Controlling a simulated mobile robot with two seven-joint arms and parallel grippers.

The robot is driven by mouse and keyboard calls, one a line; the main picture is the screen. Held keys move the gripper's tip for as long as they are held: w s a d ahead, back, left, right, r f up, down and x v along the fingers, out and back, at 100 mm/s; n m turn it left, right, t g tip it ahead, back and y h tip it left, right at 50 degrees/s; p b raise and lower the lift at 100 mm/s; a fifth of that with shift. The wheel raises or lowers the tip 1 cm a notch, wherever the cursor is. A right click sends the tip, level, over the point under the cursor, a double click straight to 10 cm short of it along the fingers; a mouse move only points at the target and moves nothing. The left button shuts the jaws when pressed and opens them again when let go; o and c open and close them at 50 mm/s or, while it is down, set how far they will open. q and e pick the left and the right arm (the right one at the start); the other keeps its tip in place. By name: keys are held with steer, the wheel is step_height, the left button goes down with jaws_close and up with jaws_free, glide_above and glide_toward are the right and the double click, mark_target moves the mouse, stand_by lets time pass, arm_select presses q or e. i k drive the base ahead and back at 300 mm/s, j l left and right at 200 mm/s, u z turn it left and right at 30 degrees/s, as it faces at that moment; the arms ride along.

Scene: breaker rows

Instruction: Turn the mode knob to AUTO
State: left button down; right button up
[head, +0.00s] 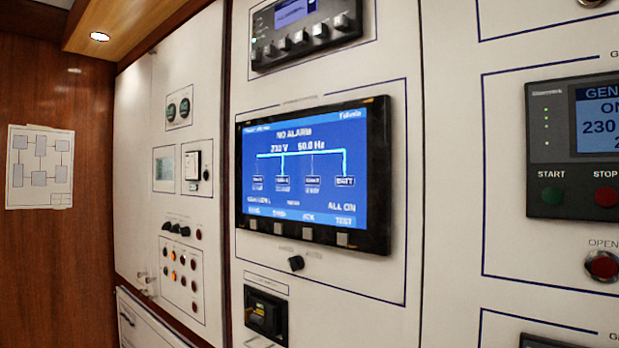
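A small black knob (296,263) sits on the white panel just below the blue display (305,172). Faint labels (300,252) stand above it to its left and right; they are too small to read surely, though the right one looks like AUTO. I cannot tell which label the knob points at. Neither of my grippers is in view, and nothing touches the knob.
A black breaker unit (266,314) is below and left of the knob. A generator controller (574,145) with green and red buttons and a red pushbutton (602,265) are on the right panel. The left panel has several small knobs and lamps (181,262).

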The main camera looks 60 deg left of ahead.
mark_target(297, 263)
steer(key=u, duration=1.85)
